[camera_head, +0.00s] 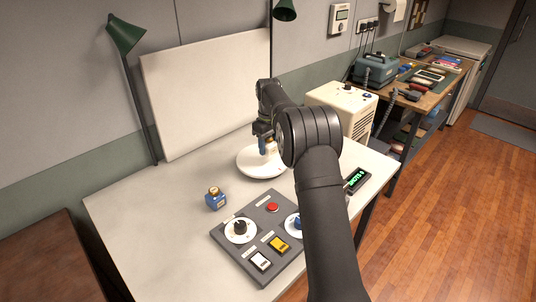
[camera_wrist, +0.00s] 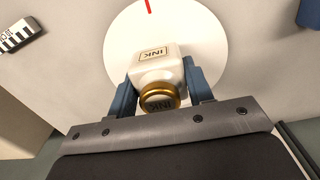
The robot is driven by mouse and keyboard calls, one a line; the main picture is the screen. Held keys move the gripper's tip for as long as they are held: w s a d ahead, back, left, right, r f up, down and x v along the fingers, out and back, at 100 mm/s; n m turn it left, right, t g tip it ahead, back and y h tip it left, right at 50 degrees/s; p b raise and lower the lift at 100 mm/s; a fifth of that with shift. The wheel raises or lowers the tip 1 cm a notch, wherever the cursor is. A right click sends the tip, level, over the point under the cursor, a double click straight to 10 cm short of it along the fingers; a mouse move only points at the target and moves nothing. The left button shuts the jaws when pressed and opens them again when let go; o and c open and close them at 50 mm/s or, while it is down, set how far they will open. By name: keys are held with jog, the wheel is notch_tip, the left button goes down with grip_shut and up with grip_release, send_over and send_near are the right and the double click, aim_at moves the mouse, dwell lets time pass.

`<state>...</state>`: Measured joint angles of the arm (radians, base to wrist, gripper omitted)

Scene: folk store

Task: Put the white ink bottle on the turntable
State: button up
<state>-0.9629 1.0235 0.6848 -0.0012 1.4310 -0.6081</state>
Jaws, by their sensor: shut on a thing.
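The white ink bottle (camera_wrist: 160,62) has a gold cap and an INK label. In the wrist view it is between the two blue fingers of my gripper (camera_wrist: 158,78), which is shut on it. The turntable (camera_wrist: 122,42) is a round white disc with a red mark, and the bottle is over it. In the head view the turntable (camera_head: 250,166) stands towards the back of the table, with my gripper (camera_head: 266,144) above it and my arm partly in front. I cannot tell whether the bottle's base touches the disc.
A blue bottle (camera_head: 215,199) stands left of the turntable. A grey control panel (camera_head: 230,250) with knobs, a red button and switches lies in front. A small display with green characters (camera_head: 355,180) is at the right. A white board (camera_head: 205,90) stands behind. The table's left side is clear.

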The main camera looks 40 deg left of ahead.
aim_at(268, 153)
jog(key=shift+f, duration=2.05)
jog(key=shift+f, duration=0.1)
jog(key=o, duration=1)
jog(key=shift+f, duration=0.1)
notch_tip(268, 153, up, 12)
jog(key=shift+r, duration=0.2)
jog(key=shift+f, duration=4.15)
